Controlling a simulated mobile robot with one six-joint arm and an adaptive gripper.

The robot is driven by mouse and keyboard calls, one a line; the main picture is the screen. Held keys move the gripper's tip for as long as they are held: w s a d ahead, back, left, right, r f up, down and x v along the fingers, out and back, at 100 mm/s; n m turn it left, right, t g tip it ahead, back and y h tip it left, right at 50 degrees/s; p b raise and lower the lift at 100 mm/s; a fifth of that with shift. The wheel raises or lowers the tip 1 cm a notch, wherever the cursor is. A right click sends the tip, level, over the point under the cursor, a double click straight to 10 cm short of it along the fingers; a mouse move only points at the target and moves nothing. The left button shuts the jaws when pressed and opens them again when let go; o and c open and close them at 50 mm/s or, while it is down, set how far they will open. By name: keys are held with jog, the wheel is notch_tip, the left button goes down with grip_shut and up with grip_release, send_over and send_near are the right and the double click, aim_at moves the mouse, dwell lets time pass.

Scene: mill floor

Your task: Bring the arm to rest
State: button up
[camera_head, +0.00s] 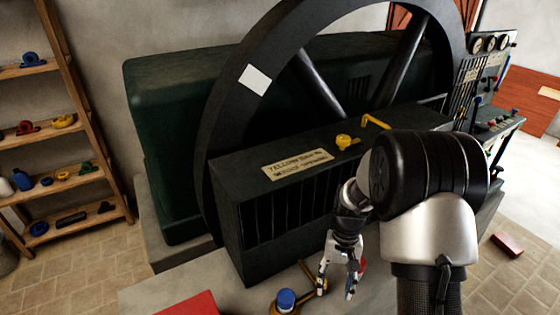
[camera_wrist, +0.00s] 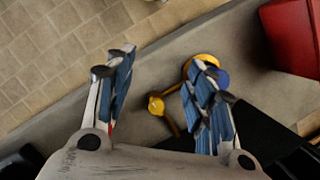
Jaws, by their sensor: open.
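My gripper (camera_head: 337,292) hangs down in front of the black slotted box (camera_head: 262,215), over the grey ledge. Its fingers are spread apart with nothing between them; they also show apart in the wrist view (camera_wrist: 160,70). A yellow fitting with a blue cap (camera_head: 286,299) stands on the ledge just left of the gripper in the head view. In the wrist view the yellow fitting (camera_wrist: 203,60) is partly hidden behind the right finger. My arm covers part of the black box and the machine behind it.
The dark flywheel (camera_head: 224,105) and green housing (camera_head: 160,100) stand behind. The black box bears a label, a yellow knob (camera_head: 345,141) and a yellow bent bar (camera_head: 376,122). A red box (camera_head: 190,306) is at front left, shelves (camera_head: 65,175) at left, a lever panel (camera_head: 485,75) at right.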

jog(key=s+r+n+t, duration=0.15)
jog(key=s+r, duration=0.25)
jog(key=r, duration=0.6)
jog(key=s+r+t, duration=0.2)
jog(key=s+r, duration=0.1)
jog(key=r, duration=0.6)
jog(key=s+r+t, duration=0.2)
jog(key=s+r, duration=0.1)
jog(key=s, duration=0.3)
jog(key=s+r+t, duration=0.2)
jog(key=s+r, duration=0.2)
jog(key=s, duration=0.3)
jog(key=shift+s+a+n+h, duration=0.2)
jog(key=shift+a+n+h, duration=0.05)
jog(key=shift+n+h, duration=0.2)
